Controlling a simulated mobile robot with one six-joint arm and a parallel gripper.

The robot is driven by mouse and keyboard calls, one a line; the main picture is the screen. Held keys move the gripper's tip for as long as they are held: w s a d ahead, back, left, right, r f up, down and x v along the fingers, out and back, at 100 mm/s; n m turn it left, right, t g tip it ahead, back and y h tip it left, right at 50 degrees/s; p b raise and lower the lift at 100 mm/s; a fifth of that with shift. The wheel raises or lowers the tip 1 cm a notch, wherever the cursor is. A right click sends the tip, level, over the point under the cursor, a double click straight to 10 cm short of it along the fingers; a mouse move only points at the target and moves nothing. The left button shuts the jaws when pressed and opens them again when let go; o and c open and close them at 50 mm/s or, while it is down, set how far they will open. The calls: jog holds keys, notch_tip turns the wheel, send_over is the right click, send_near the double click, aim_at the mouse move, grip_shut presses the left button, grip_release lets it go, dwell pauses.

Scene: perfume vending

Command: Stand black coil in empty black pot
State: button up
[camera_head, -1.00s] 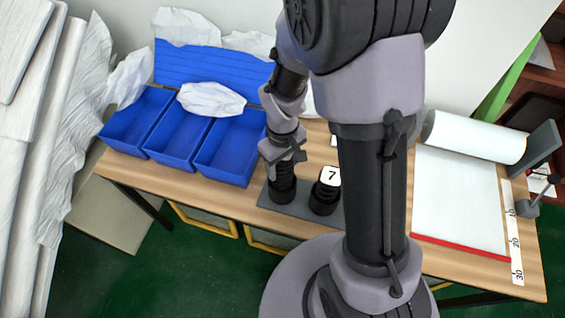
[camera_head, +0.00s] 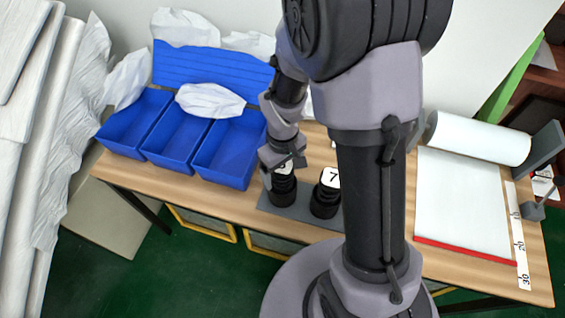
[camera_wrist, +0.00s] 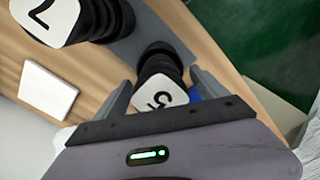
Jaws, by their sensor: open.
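A black ribbed coil (camera_head: 282,189) with a white numbered top stands upright on the left part of a grey plate. Its lower end merges with black, so I cannot tell the pot's rim from the coil. My gripper (camera_head: 282,160) is just above its top, open and empty. In the wrist view the coil (camera_wrist: 160,62) and its white label show between the spread fingers of my gripper (camera_wrist: 160,80), apparently clear of both. A second black coil (camera_head: 325,203), marked 7, stands to the right on the same grey plate (camera_head: 303,229); it also shows in the wrist view (camera_wrist: 103,17).
Blue bins (camera_head: 227,155) stand left of the plate on the wooden table (camera_head: 150,187). A white roll with a sheet (camera_head: 460,195) lies on the right. A white square (camera_wrist: 47,90) lies near the 7 coil. Bare table lies in front of the bins.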

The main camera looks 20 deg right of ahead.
notch_tip(320, 180, up, 17)
jog(key=p, duration=0.7)
jog(key=shift+r, duration=0.2)
